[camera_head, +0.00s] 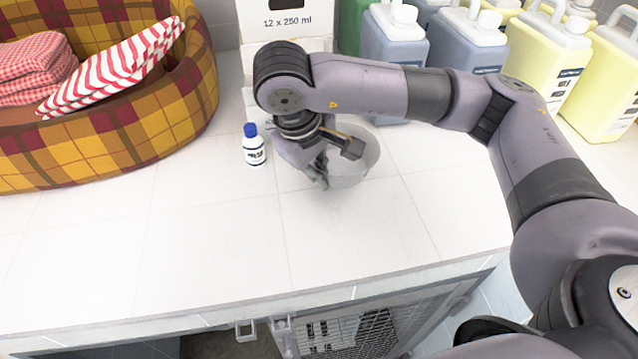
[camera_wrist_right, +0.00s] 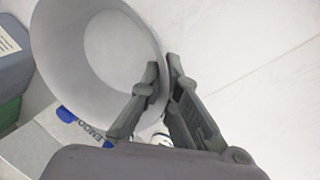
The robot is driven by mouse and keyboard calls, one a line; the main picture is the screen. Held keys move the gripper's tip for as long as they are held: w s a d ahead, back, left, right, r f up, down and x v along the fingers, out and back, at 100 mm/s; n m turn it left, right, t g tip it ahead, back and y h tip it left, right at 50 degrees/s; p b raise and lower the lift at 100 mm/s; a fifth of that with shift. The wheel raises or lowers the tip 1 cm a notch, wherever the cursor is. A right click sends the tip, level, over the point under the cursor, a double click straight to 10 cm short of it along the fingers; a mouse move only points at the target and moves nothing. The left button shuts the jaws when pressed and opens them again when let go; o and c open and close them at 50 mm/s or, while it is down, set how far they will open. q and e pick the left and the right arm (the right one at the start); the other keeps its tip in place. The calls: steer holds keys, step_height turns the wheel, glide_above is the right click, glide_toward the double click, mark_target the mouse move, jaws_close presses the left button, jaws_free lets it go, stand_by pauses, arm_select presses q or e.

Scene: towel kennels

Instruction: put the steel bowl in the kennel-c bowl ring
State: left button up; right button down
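The steel bowl (camera_head: 362,165) is a round grey bowl on the white tiled counter, partly hidden behind my right gripper in the head view. In the right wrist view the bowl (camera_wrist_right: 100,55) fills the upper left, its inside facing the camera. My right gripper (camera_head: 322,180) points down at the bowl's left side. In the wrist view its fingertips (camera_wrist_right: 162,65) are close together, one inside and one outside the rim, with the bowl wall pinched between them. My left gripper is not in view. I cannot make out a kennel-c bowl ring.
A white bottle with blue cap (camera_head: 254,148) stands left of the gripper. A plaid pet bed (camera_head: 150,120) with towels fills the back left; jugs (camera_head: 480,45) and a box (camera_head: 285,20) stand behind. The front counter is clear. A barred kennel door (camera_head: 345,335) is below its edge.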

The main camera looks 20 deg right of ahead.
mark_target(322, 196)
step_height(322, 196, down, 4)
steer(key=shift+r, duration=0.15)
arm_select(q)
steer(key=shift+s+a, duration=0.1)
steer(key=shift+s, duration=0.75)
arm_select(e)
steer(key=shift+f, duration=0.3)
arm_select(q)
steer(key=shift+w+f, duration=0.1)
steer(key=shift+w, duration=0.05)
arm_select(e)
steer(key=c, duration=1.8)
jaws_free()
steer(key=shift+r, duration=0.1)
